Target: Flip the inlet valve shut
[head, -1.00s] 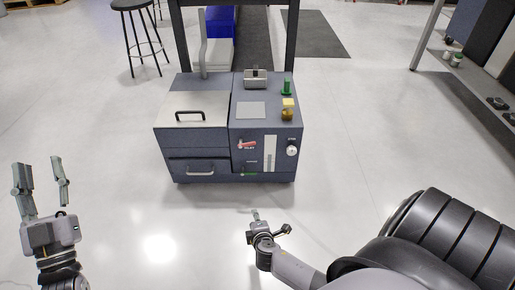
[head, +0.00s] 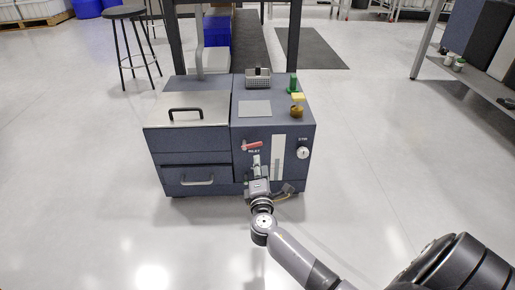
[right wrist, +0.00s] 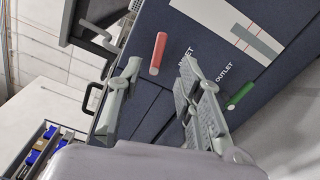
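The inlet valve has a red handle (head: 252,146) on the front panel of a dark blue machine (head: 189,144). In the head view the handle lies nearly level, tilted slightly. My right gripper (head: 256,164) is in front of the panel, just below the handle. In the right wrist view the red handle (right wrist: 158,54) appears between and beyond the two spread fingertips of my right gripper (right wrist: 160,66). The gripper is open and empty; contact with the handle cannot be told. The label beside it is partly covered by a finger. My left gripper is out of view.
A green outlet handle (right wrist: 239,96) sits close to the right finger in the right wrist view. A white knob (head: 303,153) and pale gauge strip (head: 278,157) are right of the inlet. A drawer handle (head: 190,181) protrudes at left. The floor in front is clear.

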